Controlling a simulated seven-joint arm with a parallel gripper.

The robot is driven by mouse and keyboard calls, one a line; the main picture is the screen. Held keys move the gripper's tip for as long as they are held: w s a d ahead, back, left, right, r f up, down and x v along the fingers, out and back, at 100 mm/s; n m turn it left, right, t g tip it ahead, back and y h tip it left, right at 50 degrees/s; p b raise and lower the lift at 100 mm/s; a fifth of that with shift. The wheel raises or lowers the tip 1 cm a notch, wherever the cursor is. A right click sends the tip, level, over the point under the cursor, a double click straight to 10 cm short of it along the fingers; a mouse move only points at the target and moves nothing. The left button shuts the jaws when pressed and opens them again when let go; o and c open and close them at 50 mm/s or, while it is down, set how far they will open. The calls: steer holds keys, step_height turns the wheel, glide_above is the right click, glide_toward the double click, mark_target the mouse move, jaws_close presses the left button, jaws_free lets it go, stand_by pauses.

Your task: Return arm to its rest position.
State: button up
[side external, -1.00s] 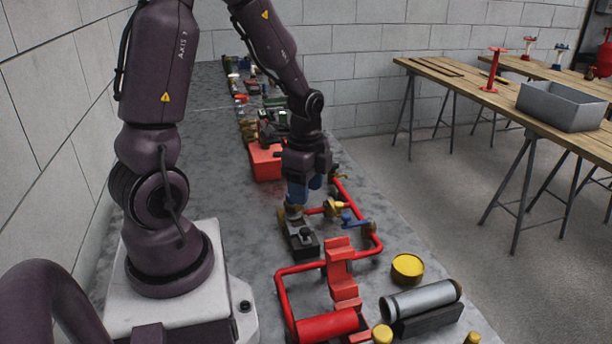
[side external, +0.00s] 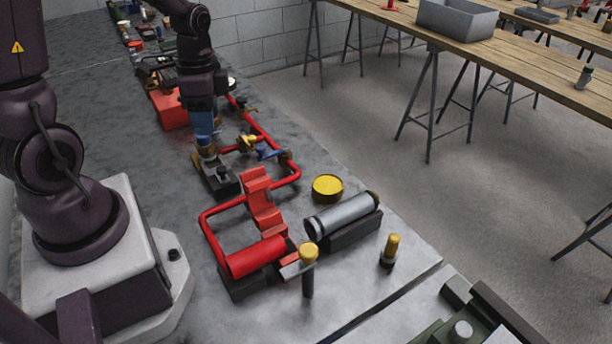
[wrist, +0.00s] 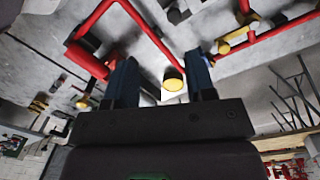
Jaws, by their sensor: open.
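My gripper (side external: 206,132) points down, with blue fingers, among the pump parts on the grey bench. In the wrist view its two blue fingers (wrist: 162,78) stand wide apart with nothing held between them. A brass-coloured fitting on a black block (side external: 222,181) is just below the fingers in the side view; I cannot tell if they touch it. Red pipework (side external: 262,141) with yellow and blue valve parts lies just right of the gripper. It also shows at the top of the wrist view (wrist: 93,20).
A red box (side external: 168,110) stands behind and left of the gripper. In front are a red cylinder (side external: 255,257), a yellow-topped can (side external: 327,187) and a grey cylinder (side external: 343,214) on a dark cradle. A wooden table (side external: 480,48) with a grey tray stands across open floor.

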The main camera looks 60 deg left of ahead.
steer(key=s+d+r+n+t, duration=0.4)
steer(key=d+r+n+t, duration=0.1)
steer(key=d+r, duration=0.8)
step_height(320, 180, up, 3)
steer(key=shift+r+t, duration=0.15)
steer(key=shift+t, duration=0.45)
